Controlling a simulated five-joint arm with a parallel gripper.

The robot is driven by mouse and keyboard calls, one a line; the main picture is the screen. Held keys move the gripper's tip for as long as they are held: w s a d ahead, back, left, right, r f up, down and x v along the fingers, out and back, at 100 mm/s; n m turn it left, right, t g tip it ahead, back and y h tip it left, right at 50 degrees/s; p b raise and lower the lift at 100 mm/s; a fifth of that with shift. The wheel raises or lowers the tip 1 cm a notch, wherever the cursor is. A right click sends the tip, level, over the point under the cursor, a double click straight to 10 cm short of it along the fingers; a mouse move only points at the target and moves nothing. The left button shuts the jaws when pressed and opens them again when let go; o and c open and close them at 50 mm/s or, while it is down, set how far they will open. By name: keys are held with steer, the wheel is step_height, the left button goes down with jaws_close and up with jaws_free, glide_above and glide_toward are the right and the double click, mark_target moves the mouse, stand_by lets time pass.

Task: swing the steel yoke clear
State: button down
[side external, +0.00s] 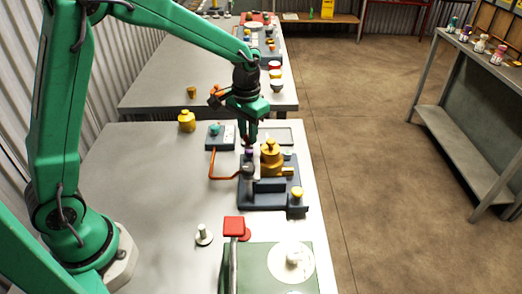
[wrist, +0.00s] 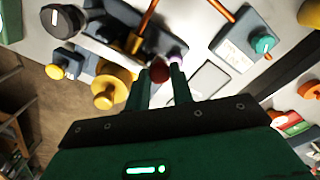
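My gripper (side external: 250,143) points down over the blue-grey fixture (side external: 273,202) on the near bench. In the wrist view its two fingers (wrist: 160,76) stand apart with a dark red ball (wrist: 159,71) at their tips. I cannot tell whether they press on it. A purple knob (wrist: 178,58) shows by the right fingertip. A small grey metal piece (side external: 251,171), which may be the steel yoke, is below the gripper in the side view. A yellow stepped valve body (side external: 271,158) stands just right of the gripper. The yoke's exact shape is hard to make out.
An orange bent pipe (side external: 211,165) lies left of the fixture. A red block (side external: 234,227) and green board (side external: 262,262) are in front. The bench's left side is mostly clear.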

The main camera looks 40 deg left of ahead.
steer(key=shift+s+a, duration=0.1)
steer(key=s+a+n, duration=0.3)
steer(key=s+n, duration=0.5)
steer(key=n, duration=0.1)
stand_by(0.8)
steer(key=shift+s+r, duration=0.1)
steer(key=c, duration=1.2)
jaws_free()
